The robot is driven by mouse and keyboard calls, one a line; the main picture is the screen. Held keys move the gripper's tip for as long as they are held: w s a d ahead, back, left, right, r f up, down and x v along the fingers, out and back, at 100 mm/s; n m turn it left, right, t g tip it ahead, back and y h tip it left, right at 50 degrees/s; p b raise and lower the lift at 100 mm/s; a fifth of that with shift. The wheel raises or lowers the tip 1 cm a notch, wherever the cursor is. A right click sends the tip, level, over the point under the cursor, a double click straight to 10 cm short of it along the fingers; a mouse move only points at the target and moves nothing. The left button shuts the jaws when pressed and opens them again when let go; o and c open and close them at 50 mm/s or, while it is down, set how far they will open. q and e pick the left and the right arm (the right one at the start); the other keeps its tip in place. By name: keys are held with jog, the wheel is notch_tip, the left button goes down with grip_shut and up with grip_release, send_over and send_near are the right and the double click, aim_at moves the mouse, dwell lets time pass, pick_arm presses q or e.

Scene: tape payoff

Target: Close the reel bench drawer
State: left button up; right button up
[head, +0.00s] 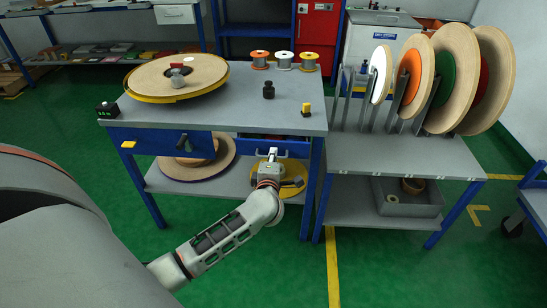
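The reel bench (228,115) stands in the middle of the head view, with a grey top and blue legs. Its right drawer (298,150) has a blue front and stands a little out from under the top, with a dark strip of its inside showing. The bench's left drawer (150,143) looks flush and has a dark handle. My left gripper (271,155) is at the middle of the right drawer's front, by its handle. The gripper hides most of that handle. I cannot tell whether its fingers touch or grip it. My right gripper is out of view.
A large reel (176,78) and several small spools lie on the bench top. Big reels (203,158) lie on the lower shelf behind my arm. A grey rack table (400,155) with upright reels stands close at right. Green floor in front is clear.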

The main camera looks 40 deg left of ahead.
pick_arm(q)
grip_shut()
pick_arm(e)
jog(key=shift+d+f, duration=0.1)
pick_arm(q)
jog(key=x, duration=0.3)
jog(key=shift+w+a+r, duration=0.15)
jog(key=shift+w+r, duration=0.1)
jog(key=shift+r, duration=0.1)
jog(key=shift+w+a, duration=0.2)
jog(key=shift+w, duration=0.1)
jog(key=shift+r, duration=0.1)
jog(key=shift+o, duration=0.7)
grip_release()
jog(key=v, duration=1.2)
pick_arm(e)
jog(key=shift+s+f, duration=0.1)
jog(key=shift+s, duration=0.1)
